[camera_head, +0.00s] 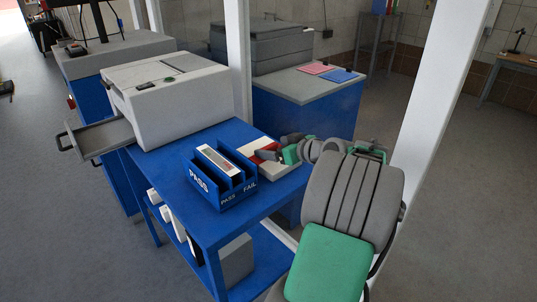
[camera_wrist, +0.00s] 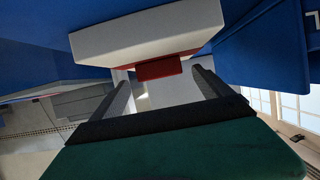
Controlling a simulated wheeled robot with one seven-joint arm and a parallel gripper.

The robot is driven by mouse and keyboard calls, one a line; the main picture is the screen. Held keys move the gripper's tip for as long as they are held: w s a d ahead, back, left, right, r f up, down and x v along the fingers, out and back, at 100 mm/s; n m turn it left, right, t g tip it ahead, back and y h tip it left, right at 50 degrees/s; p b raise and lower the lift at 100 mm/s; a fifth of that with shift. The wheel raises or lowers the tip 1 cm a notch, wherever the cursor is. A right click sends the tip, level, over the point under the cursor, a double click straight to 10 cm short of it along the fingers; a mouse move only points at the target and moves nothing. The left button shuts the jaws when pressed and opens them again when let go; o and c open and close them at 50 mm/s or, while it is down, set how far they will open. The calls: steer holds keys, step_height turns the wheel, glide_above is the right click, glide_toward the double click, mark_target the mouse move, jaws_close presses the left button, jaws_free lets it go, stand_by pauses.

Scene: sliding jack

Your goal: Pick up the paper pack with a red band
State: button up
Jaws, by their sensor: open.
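The white paper pack with a red band (camera_head: 258,147) lies on the blue table, just right of the blue PASS/FAIL box. In the wrist view a white block with a red part (camera_wrist: 158,70) is ahead of my gripper. My gripper (camera_wrist: 161,79) is open, with one dark finger on each side of the red part's line. No contact is clear. In the head view my gripper (camera_head: 267,155) reaches in from the right, close to the pack, and partly hides it.
The blue PASS/FAIL box (camera_head: 222,190) holds another white pack (camera_head: 214,160) with a dark strip. A white machine (camera_head: 165,88) with an open drawer (camera_head: 100,135) stands behind left. A white post (camera_head: 238,60) rises at the table's back edge. Pink and blue sheets lie on a farther cabinet.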

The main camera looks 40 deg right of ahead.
mark_target(269, 146)
steer(key=x, duration=0.3)
steer(key=shift+w, duration=0.1)
steer(key=c, duration=1.9)
